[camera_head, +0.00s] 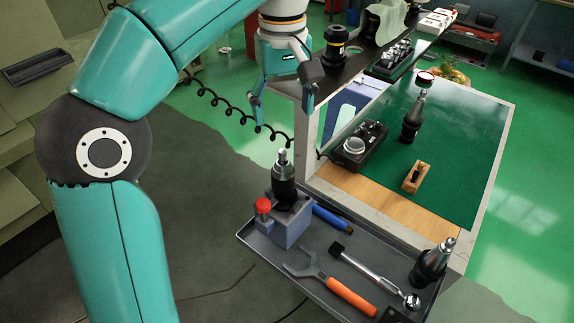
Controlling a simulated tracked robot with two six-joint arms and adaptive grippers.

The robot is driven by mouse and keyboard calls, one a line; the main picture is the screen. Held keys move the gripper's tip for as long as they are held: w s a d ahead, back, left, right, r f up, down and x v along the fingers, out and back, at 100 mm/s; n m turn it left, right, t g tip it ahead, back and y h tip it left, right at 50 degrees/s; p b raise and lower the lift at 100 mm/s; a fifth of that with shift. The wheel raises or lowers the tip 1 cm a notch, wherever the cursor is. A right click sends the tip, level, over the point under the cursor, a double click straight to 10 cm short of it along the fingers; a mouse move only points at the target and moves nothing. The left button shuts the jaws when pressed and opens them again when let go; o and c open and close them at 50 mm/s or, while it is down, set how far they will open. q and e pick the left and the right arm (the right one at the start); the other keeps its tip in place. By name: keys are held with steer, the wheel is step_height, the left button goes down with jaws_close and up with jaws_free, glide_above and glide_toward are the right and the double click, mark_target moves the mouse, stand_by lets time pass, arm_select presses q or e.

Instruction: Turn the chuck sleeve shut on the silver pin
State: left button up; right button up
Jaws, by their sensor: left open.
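The black chuck sleeve (284,184) stands upright in a grey block fixture (291,228) with a red knob (263,205) on its side. The silver pin (283,157) sticks up out of the top of the chuck. My left gripper (281,110) is open, with its teal fingers pointing down. It is above the chuck in the picture and apart from it, with nothing between the fingers. My right gripper is not in view.
The grey tray (266,262) under the fixture holds an orange-handled wrench (350,298), a ratchet (375,273) and another tool holder (431,264). A black box with a dial (358,147) stands on the green cart top (455,150). A coiled black cable (225,101) hangs behind the gripper.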

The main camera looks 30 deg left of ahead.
mark_target(283, 171)
arm_select(q)
step_height(283, 171, down, 14)
steer(key=b, duration=0.2)
steer(key=shift+s+a+f+b, duration=0.1)
steer(key=shift+f+b, duration=0.15)
steer(key=shift+b, duration=0.1)
steer(key=shift+f, duration=0.65)
steer(key=shift+c, duration=0.2)
steer(key=c, duration=1.1)
steer(key=shift+m, duration=0.4)
steer(key=m+p, duration=0.1)
steer(key=m, duration=0.2)
steer(key=shift+r+p, duration=0.1)
steer(key=shift+p, duration=0.2)
steer(key=m+p, duration=0.1)
steer(key=m, duration=0.4)
steer(key=shift+m, duration=0.4)
